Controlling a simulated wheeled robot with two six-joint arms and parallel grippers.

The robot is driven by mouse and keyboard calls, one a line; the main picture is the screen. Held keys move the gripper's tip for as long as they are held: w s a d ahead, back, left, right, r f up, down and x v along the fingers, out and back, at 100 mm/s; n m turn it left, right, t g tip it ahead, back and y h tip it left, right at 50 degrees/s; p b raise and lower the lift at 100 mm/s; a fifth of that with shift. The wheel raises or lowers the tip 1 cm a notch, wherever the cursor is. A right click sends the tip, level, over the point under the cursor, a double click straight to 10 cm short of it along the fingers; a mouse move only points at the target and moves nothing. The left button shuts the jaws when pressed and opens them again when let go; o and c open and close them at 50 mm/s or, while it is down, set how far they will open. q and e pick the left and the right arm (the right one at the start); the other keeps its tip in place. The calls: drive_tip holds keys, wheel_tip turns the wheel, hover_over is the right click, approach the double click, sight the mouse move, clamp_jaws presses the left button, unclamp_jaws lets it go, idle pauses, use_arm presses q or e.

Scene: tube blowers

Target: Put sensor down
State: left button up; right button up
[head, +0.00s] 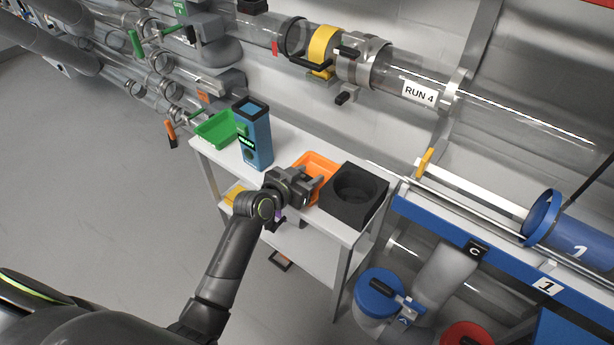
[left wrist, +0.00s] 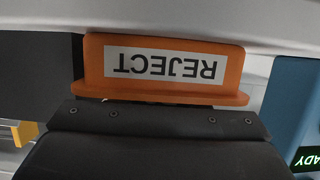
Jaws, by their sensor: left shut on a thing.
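My left gripper (head: 312,184) is over the near side of the orange tray (head: 318,163), between the blue device and the black block. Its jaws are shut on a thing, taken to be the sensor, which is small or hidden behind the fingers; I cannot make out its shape. In the left wrist view, the orange tray's REJECT label (left wrist: 160,64) appears upside down, just beyond the dark gripper body. The jaws' tips are not clear there. My right gripper is not in view.
A blue device (head: 256,145) with a green display stands left of the orange tray. A green tray (head: 215,130) is farther left. A black block (head: 350,197) with a round recess stands right. All are on a white table (head: 285,138) against clear tubes (head: 400,85).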

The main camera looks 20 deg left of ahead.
use_arm(q)
drive_tip(key=shift+f, duration=0.15)
drive_tip(key=o, duration=0.7)
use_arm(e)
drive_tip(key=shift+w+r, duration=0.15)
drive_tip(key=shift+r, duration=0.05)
use_arm(q)
drive_tip(key=shift+r, duration=0.25)
drive_tip(key=p+v, duration=0.1)
drive_tip(key=v, duration=1.1)
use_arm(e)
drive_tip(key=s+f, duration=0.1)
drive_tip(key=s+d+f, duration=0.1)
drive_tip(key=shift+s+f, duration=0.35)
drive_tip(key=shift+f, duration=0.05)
